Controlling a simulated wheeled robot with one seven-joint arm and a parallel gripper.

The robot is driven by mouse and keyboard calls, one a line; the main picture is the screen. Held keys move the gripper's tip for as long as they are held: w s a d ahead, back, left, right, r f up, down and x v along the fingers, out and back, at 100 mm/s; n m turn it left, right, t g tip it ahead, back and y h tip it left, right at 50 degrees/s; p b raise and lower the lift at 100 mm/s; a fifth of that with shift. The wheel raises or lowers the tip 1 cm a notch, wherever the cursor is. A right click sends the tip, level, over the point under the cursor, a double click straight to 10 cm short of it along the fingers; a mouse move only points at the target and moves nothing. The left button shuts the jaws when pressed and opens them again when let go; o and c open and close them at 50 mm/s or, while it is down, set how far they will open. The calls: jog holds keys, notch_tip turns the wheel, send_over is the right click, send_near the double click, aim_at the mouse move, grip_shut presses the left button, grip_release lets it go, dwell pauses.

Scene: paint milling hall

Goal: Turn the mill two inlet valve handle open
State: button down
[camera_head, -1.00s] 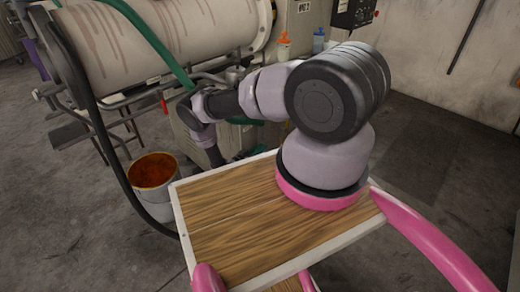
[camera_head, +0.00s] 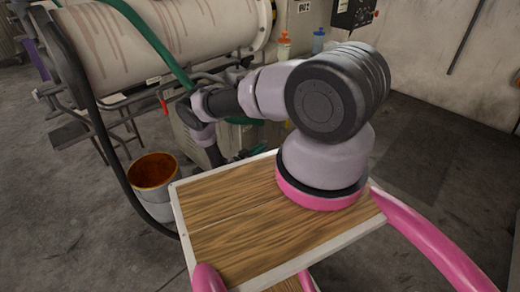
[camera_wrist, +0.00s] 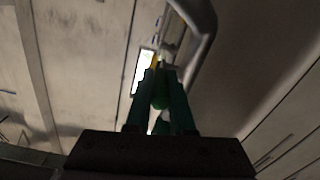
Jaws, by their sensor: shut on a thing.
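My gripper (camera_wrist: 159,78) shows in the wrist view as two dark teal fingers reaching up from a black palm. They are shut on a green handle (camera_wrist: 160,97), which shows between them; a small yellow part (camera_wrist: 155,62) lies just beyond the tips. The handle appears to be the inlet valve handle, but no label on it is readable. A small red lever (camera_head: 163,106) sits under the large paint-streaked mill drum (camera_head: 165,40).
A bucket of orange-brown paint (camera_head: 153,172) stands on the floor left of my base. A green hose (camera_head: 160,48) and a black hose (camera_head: 92,115) run past the drum. Two bottles stand behind my arm. A curved grey pipe (camera_wrist: 207,20) is near my fingertips.

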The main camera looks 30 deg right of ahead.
aim_at(267, 142)
jog(key=shift+w+a+r, duration=0.1)
jog(key=shift+r, duration=0.05)
jog(key=y, duration=0.1)
jog(key=r+g+y, duration=0.1)
jog(key=r+y, duration=0.1)
jog(key=y, duration=0.1)
jog(key=shift+w+d+g, duration=0.1)
jog(key=shift+d+g, duration=0.15)
jog(key=shift+g, duration=0.05)
jog(key=y, duration=0.1)
jog(key=d+r+g+y, duration=0.1)
jog(key=y, duration=0.2)
jog(key=shift+w+d+r+g+y, duration=0.2)
jog(key=shift+r+g+y, duration=0.1)
jog(key=shift+r+g, duration=0.1)
jog(key=y, duration=0.1)
jog(key=d+g+y, duration=0.1)
jog(key=y, duration=0.1)
jog(key=d+r+y, duration=0.1)
jog(key=shift+w+g+y, duration=0.3)
jog(key=shift+w+y, duration=0.05)
jog(key=shift+y, duration=0.05)
jog(key=shift+w+d+g+y, duration=0.1)
jog(key=shift+d+g+y, duration=0.2)
jog(key=shift+y, duration=0.5)
jog(key=shift+w+d+g+y, duration=0.1)
jog(key=shift+d+g+y, duration=0.2)
jog(key=shift+y, duration=0.5)
